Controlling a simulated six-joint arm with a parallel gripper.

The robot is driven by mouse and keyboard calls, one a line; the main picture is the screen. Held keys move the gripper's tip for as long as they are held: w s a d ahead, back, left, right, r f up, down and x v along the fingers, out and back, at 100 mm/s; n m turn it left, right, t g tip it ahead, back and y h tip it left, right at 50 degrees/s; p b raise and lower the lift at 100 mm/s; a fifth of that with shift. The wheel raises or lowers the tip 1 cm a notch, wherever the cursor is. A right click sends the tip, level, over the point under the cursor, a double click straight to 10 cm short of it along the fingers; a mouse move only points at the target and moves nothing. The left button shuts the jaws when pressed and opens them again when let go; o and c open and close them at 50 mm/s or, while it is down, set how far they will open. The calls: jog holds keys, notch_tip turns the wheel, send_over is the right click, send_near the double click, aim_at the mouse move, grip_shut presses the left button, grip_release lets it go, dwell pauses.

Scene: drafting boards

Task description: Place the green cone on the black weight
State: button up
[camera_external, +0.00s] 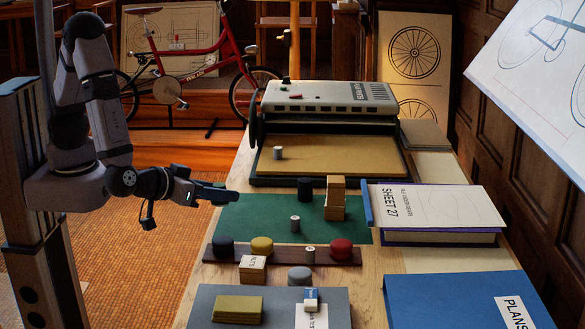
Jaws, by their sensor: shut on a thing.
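My gripper (232,196) is at the left of the workbench, pointing right, above the bench's left edge. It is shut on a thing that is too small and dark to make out. I cannot pick out a green cone anywhere in this view. A dark, near-black cylinder (305,189), which looks like the black weight, stands upright towards the back of the green mat. It is to the right of my gripper and apart from it. Its top looks bare.
Stacked wooden blocks (335,198) stand just right of the dark cylinder. A small metal cylinder (295,223) stands on the green mat (255,215). A brown strip (283,253) in front carries coloured round pieces. A large machine (328,100) stands behind; a thick book (436,207) lies right.

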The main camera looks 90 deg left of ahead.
aim_at(223, 240)
jog(key=shift+f, duration=4.55)
jog(key=shift+f, duration=0.15)
jog(key=o, duration=1.1)
